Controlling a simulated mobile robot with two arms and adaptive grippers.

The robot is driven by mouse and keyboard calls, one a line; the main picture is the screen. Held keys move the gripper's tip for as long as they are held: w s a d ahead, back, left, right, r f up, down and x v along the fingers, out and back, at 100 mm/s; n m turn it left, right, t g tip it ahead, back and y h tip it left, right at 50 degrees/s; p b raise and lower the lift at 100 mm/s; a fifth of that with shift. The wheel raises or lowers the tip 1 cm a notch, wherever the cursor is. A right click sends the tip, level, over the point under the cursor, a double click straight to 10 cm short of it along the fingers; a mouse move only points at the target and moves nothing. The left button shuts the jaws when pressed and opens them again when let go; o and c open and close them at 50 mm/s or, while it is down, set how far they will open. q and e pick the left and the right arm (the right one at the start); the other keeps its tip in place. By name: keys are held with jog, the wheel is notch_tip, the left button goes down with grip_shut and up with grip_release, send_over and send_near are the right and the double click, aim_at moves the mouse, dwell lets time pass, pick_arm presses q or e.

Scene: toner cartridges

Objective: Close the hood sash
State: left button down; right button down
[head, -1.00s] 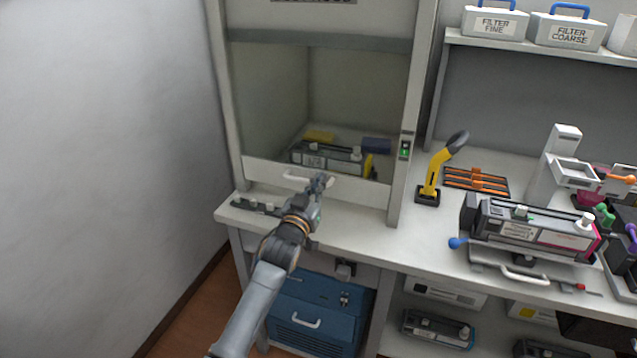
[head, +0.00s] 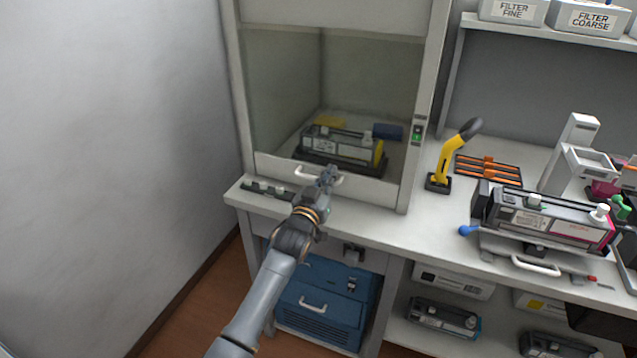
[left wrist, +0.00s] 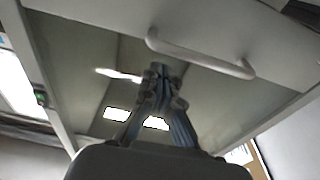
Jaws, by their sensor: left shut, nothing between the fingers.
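The fume hood's sash is a clear pane with a pale bottom rail (head: 375,191) and a white bar handle (head: 303,173). The rail appears down at or close to the counter's front; any small gap is hard to tell. My left gripper (head: 328,174) is shut and empty, right at the handle in the head view. In the left wrist view, my closed fingers (left wrist: 158,76) are beside the handle (left wrist: 205,60), not around it; contact is unclear. My right gripper is not in view.
A toner cartridge (head: 340,149) is inside the hood behind the pane. A dark strip (head: 262,189) lies on the counter left of my gripper. A yellow hand tool (head: 443,165) and another cartridge (head: 535,220) stand to the right. A blue cabinet (head: 322,305) is below.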

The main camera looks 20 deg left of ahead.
pick_arm(q)
jog(key=shift+s+r, duration=0.1)
jog(key=shift+r, duration=0.8)
jog(key=s+f+b, duration=0.1)
jog(key=s, duration=0.9)
jog(key=s+f+g, duration=0.7)
jog(key=s+f, duration=0.5)
jog(key=f, duration=0.1)
jog(key=s+d+f+m+g, duration=0.1)
jog(key=s+f+g, duration=0.3)
jog(key=s, duration=0.8)
jog(key=s+d+f+m+g, duration=0.15)
jog(key=s+g, duration=0.35)
jog(key=s, duration=0.7)
notch_tip(320, 180, down, 26)
jog(key=g, duration=0.1)
jog(key=s+a+f, duration=0.1)
jog(key=s+f, duration=0.7)
jog(key=s, duration=0.1)
jog(key=s+a+f+g, duration=0.1)
jog(key=s+a+f, duration=0.1)
jog(key=s+f, duration=0.7)
jog(key=shift+a+f+y, duration=0.15)
jog(key=shift+a+y, duration=0.1)
jog(key=shift+y, duration=0.05)
